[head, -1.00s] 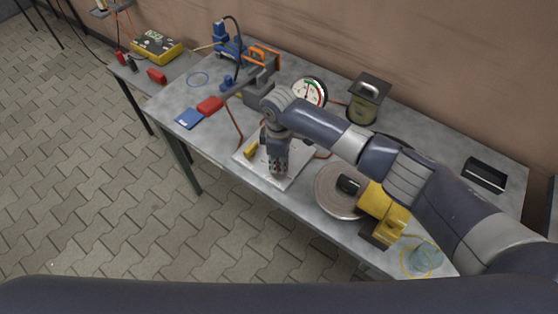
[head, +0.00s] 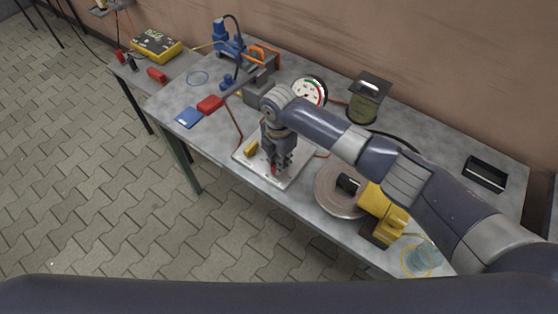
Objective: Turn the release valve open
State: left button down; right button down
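A pale square plate (head: 296,178) lies near the front edge of the metal table, with copper-coloured pipes running to it from both sides. A small yellow part (head: 250,148) sits on its left side. My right gripper (head: 279,170) points down over the middle of the plate. A small red part (head: 274,170), possibly the release valve's handle, shows at its fingertips. The gripper hides most of it, and I cannot tell whether the fingers grip it. A round gauge (head: 310,92) with a white, green and red face stands behind. My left gripper is not in view.
A disc (head: 338,191) and a yellow tool (head: 383,213) lie right of the plate. A green-grey canister (head: 366,100), blue pump-like device (head: 225,45), red item (head: 210,104) and black tray (head: 485,174) are also on the table. The wall borders the back.

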jog(key=shift+n, duration=1.1)
jog(key=c, duration=1.6)
grip_release()
jog(key=shift+o, duration=0.2)
notch_tip(320, 180, up, 12)
